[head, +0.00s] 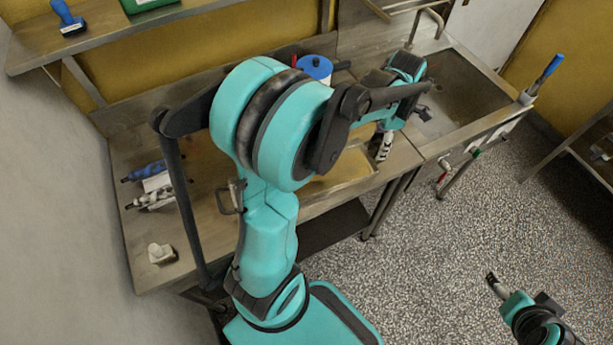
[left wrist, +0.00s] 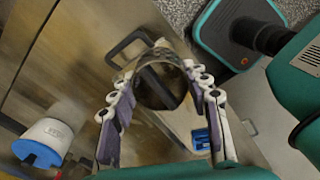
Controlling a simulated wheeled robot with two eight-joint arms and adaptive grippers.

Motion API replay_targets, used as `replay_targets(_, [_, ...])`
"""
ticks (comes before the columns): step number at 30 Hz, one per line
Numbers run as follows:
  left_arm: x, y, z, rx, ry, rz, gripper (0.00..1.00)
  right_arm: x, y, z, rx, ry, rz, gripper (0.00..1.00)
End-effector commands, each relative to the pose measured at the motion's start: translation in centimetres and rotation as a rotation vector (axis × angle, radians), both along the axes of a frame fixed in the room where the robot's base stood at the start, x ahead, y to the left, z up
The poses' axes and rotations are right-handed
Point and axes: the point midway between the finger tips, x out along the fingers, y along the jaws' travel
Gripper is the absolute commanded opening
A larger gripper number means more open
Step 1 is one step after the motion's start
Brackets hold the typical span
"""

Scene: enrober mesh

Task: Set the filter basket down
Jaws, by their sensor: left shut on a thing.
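The filter basket (left wrist: 150,62) shows in the left wrist view as a round metal cup with a perforated rim and a dark inside. My left gripper (left wrist: 157,80) is shut on it, with one jointed finger on each side. In the head view my left gripper (head: 384,148) points down over the front right part of the counter, beside the sink. There the basket is hidden or too small to make out. I cannot tell whether it touches the surface below. My right gripper (head: 494,286) is at the lower right, over the floor; its jaws are too small to judge.
The steel counter (head: 215,259) carries a blue-lidded white container (head: 315,68), blue and white tools (head: 150,187) and a small pale block (head: 160,252). The sink (head: 465,95) lies to the right. A dark loop handle (left wrist: 135,43) shows near the basket. My left arm hides the counter's middle.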

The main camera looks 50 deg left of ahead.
Motion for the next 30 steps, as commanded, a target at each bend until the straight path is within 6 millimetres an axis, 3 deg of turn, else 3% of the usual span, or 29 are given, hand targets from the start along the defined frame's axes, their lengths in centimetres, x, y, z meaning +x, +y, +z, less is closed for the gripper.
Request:
replay_targets(13, [-6.5,7.1,-5.9,0.000,0.000,0.004,0.18,0.0,0.0,-2.7,0.000,0.000,0.000,0.76])
replay_targets(20, [-7.2,7.9,-7.0,0.000,0.000,0.000,0.18,0.0,0.0,-3.1,0.000,0.000,0.000,0.76])
replay_targets(27, [-7.2,7.9,-10.5,0.000,0.000,0.000,0.18,0.0,0.0,-4.6,0.000,0.000,0.000,0.76])
replay_targets(30, [-7.2,7.9,-10.6,0.000,0.000,0.000,0.18,0.0,0.0,-4.6,0.000,0.000,0.000,0.76])
